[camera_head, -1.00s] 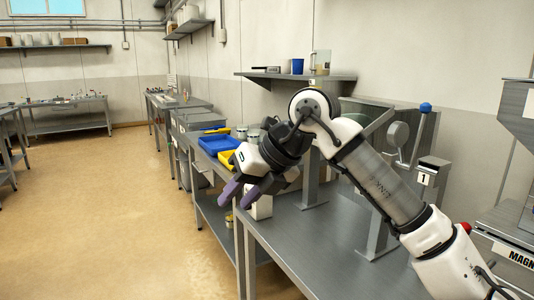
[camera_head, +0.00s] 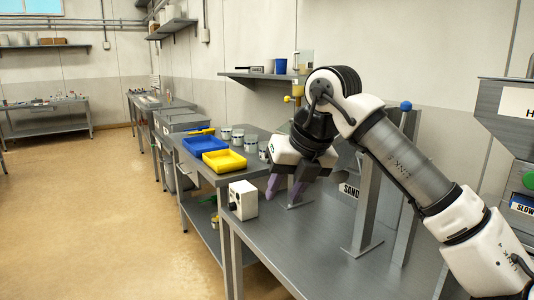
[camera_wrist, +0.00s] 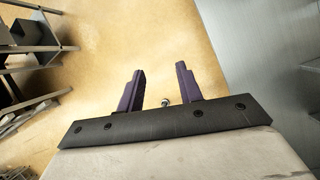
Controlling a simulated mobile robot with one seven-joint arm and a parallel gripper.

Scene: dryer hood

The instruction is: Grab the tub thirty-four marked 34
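Several small grey tubs stand in a row on the table behind the trays. Among them are a far tub (camera_head: 225,132), a middle tub (camera_head: 250,143) and a near tub (camera_head: 263,151), partly beside my arm. Their markings are too small to read, so I cannot tell which is marked 34. My gripper (camera_head: 286,190) hangs over the near table, to the right of and nearer than the tubs.
A blue tray (camera_head: 199,144) and a yellow tray (camera_head: 225,161) lie beside the tubs. A white box (camera_head: 243,200) stands on the near table (camera_head: 300,245). Upright metal stands (camera_head: 372,205) rise at the right. A wall shelf (camera_head: 262,75) hangs above. Open floor (camera_head: 110,210) lies left.

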